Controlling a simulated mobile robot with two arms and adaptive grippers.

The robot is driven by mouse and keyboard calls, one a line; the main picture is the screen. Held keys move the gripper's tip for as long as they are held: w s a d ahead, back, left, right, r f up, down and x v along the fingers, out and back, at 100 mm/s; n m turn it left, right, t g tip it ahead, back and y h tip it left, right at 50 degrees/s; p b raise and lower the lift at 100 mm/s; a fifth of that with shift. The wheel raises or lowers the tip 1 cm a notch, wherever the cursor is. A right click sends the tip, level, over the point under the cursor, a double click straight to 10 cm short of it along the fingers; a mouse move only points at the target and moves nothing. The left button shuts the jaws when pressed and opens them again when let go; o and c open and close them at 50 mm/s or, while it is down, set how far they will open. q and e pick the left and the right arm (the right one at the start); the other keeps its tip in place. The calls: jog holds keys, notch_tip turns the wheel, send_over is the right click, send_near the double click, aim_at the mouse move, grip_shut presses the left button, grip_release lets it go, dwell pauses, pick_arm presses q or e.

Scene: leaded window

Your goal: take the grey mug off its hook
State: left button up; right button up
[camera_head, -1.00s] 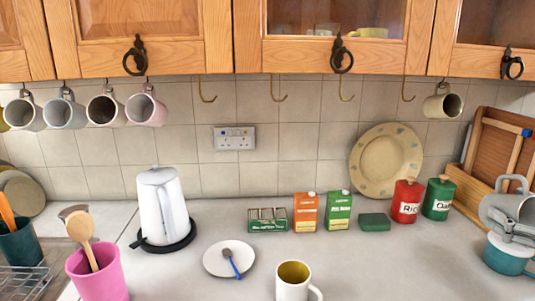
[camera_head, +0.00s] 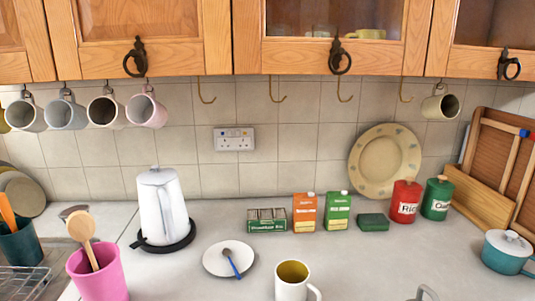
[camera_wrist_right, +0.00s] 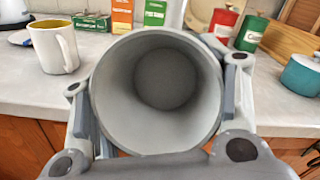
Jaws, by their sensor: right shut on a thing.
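The grey mug (camera_wrist_right: 158,122) fills the middle of the right wrist view, its open mouth facing the camera. My right gripper (camera_wrist_right: 157,88) is shut on it, with a finger on each side of its wall. The mug is off the hooks, held in front of the counter's front edge. In the head view only a grey curved piece, which looks like its handle (camera_head: 428,292), shows at the bottom edge. The rest of the mug and the right gripper are out of that view. My left gripper is in no view.
Several empty hooks (camera_head: 277,92) and hanging mugs (camera_head: 148,107) line the cupboard's underside. A white mug (camera_head: 293,283), a plate (camera_head: 229,260), a kettle (camera_head: 162,205), small cartons (camera_head: 305,212) and a teal pot (camera_head: 508,256) stand on the counter. Bare counter (camera_head: 370,262) lies right of the white mug.

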jog(key=s+a+f+h, duration=0.1)
jog(key=s+a+f, duration=0.3)
jog(key=a+f, duration=0.2)
jog(key=shift+s+a+f+m, duration=0.2)
jog(key=shift+s+a+m, duration=0.15)
jog(key=shift+a, duration=0.9)
jog(key=shift+w+r, duration=0.1)
